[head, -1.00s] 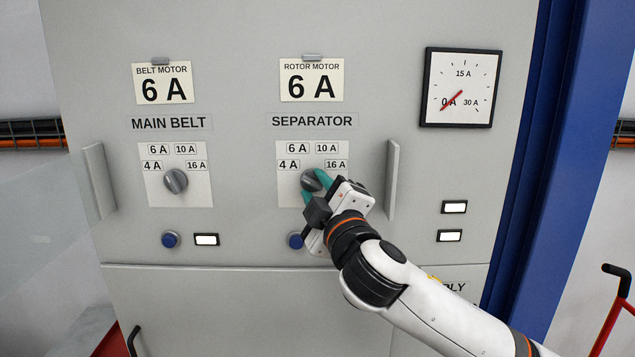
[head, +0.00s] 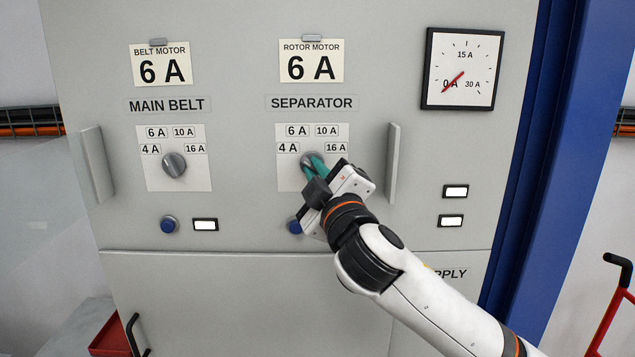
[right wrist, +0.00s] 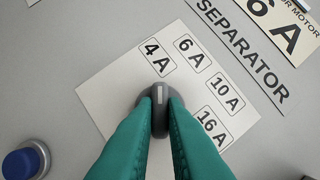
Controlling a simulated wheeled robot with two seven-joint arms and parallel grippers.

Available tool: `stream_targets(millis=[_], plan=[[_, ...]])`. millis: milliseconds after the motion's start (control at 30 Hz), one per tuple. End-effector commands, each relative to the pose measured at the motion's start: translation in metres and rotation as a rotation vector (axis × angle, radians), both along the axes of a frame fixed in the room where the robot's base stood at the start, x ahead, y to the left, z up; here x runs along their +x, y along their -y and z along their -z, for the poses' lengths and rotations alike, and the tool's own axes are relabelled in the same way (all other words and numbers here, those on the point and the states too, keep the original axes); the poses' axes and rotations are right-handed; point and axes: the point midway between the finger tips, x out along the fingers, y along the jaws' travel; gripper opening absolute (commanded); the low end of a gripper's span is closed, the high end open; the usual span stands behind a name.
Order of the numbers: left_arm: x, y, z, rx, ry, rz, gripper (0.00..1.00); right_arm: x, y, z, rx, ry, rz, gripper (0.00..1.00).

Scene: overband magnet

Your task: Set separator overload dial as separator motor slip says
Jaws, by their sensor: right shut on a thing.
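The separator overload dial (right wrist: 160,100) is a grey knob on a white plate (head: 290,178) marked 4 A, 6 A, 10 A and 16 A. My right gripper (head: 314,163) is shut on this knob, one teal finger on each side. In the right wrist view the knob's light pointer mark points at the 4 A label (right wrist: 157,57). The 6 A label (right wrist: 190,55) is just clockwise of it. The slip (head: 311,62) above the SEPARATOR label (head: 311,103) reads ROTOR MOTOR 6 A. My left gripper is out of view.
The main belt dial (head: 174,164) is to the left, under a BELT MOTOR 6 A slip (head: 161,65). A handle (head: 392,164) stands out right of my gripper. A blue button (head: 294,226) is partly hidden below it. An ammeter (head: 463,69) is at upper right.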

Motion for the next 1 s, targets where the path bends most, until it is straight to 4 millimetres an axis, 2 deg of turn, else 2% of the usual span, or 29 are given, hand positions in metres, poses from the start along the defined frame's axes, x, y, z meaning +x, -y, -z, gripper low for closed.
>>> stream_targets(millis=[33, 100, 500, 733, 1000], plan=[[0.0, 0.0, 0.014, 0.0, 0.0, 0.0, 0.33, 0.0, -0.001, 0.008, 0.036, -0.002, -0.001, 0.0], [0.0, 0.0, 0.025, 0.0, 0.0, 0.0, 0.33, 0.0, -0.002, 0.009, 0.09, -0.002, -0.001, 0.0], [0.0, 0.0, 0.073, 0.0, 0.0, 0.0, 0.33, 0.0, -0.004, 0.01, 0.399, -0.004, -0.001, 0.0], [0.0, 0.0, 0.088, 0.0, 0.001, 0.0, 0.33, 0.0, -0.005, 0.008, 0.518, -0.004, -0.001, 0.0], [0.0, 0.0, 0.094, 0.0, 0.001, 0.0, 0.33, 0.0, -0.005, 0.006, 0.58, -0.002, 0.001, 0.0]])
